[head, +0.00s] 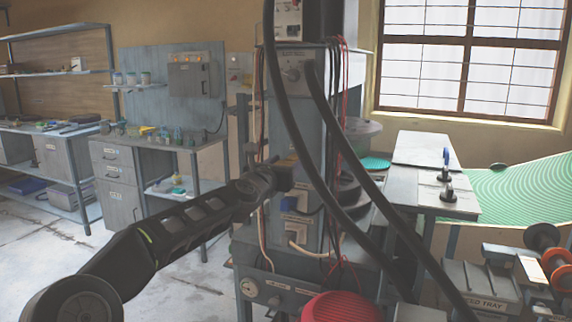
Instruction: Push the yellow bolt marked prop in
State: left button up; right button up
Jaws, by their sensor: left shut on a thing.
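The grey press machine (300,115) stands in the middle of the head view. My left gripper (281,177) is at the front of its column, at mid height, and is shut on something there. A small dull yellow piece (287,162) shows right at the fingertips; it looks like the yellow bolt. The gripper hides most of it, and no prop mark can be read. I cannot tell how far in it sits. My right gripper is not in view.
Thick black hoses (345,160) hang in front of the column, close to the gripper's right. A red ribbed dome (342,308) is low in front. A grey side table (432,190) and a green sheet (515,195) lie to the right. Workbenches stand at the back left.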

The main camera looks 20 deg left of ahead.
aim_at(296, 159)
pick_arm(q)
grip_shut()
jog(key=shift+w+r+p, duration=0.25)
jog(key=shift+w+p, duration=0.15)
jog(key=shift+w+f+p, duration=0.1)
jog(key=shift+w+p, duration=0.3)
jog(key=shift+w, duration=0.55)
jog(key=shift+f, duration=0.1)
jog(key=o, duration=1.4)
grip_release()
jog(key=shift+c, duration=0.2)
